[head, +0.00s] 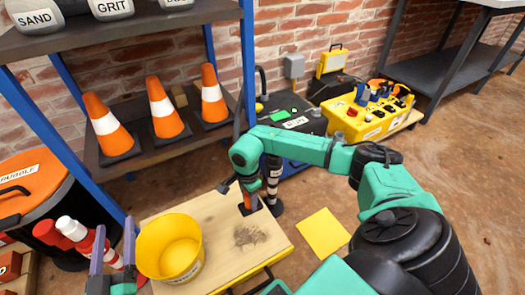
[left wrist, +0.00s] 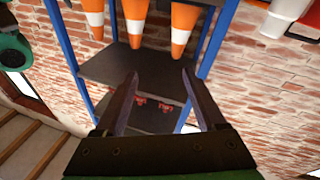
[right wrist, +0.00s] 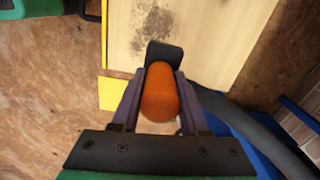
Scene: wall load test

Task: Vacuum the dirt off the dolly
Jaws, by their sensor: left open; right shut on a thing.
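The dolly (head: 215,270) has a pale wooden top with a dark dirt patch (head: 248,236) on its right half. A yellow bucket (head: 168,247) stands on its left half. My right gripper (right wrist: 158,82) is shut on the orange handle (right wrist: 158,95) of a vacuum nozzle (right wrist: 163,53). In the head view the nozzle is by the dolly's far right corner, beyond the dirt; I cannot tell if it touches the top. The dirt also shows in the right wrist view (right wrist: 155,20). My left gripper (head: 115,245) is open and empty, left of the bucket.
A grey hose (right wrist: 240,120) runs from the nozzle side. A black and blue machine (head: 290,120) stands behind the dolly. A blue-posted shelf (head: 165,150) holds traffic cones. A yellow square (head: 323,233) lies on the floor to the right. Red and white posts (head: 85,240) are left of the bucket.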

